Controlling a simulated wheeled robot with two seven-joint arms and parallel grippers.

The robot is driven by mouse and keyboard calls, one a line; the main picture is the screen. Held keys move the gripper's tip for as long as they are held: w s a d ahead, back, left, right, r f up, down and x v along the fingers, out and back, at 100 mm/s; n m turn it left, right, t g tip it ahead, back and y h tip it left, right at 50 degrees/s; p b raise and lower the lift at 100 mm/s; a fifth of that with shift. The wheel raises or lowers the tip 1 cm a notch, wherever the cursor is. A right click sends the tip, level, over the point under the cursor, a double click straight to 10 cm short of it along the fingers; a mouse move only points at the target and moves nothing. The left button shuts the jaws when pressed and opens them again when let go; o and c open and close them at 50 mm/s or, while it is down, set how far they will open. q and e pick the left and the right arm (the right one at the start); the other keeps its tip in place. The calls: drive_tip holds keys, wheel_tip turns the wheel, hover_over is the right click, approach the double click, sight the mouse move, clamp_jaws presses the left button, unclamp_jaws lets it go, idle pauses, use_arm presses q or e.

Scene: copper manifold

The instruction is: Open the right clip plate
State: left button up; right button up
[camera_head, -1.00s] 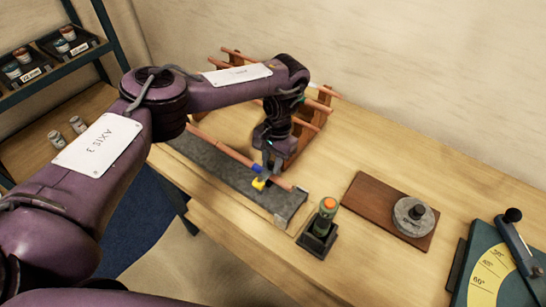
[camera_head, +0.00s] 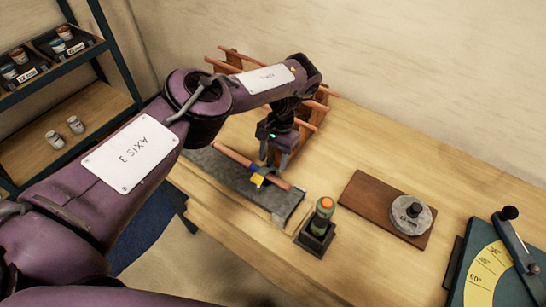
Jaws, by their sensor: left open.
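A copper pipe (camera_head: 235,155) lies along a grey slab (camera_head: 216,173) on the bench. Near the pipe's right part sits a small clip with a yellow plate (camera_head: 257,180) and a blue part (camera_head: 266,170). I take this yellow plate to be the clip plate; whether it is open or shut is too small to tell. My left gripper (camera_head: 273,162) points down just above and behind the clip, open and with nothing seen between its fingers. My right gripper is not in view.
A rack with copper pipes (camera_head: 318,106) stands behind my left arm. A green, orange-topped torch-like cylinder (camera_head: 322,212) stands in a black holder right of the slab. A brown board (camera_head: 375,205) bears a grey disc (camera_head: 411,213). A green angle gauge (camera_head: 497,270) is at far right.

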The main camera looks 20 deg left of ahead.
use_arm(q)
drive_tip(key=shift+p+v, duration=0.8)
drive_tip(key=shift+v, duration=2.15)
drive_tip(key=shift+s+a, duration=0.1)
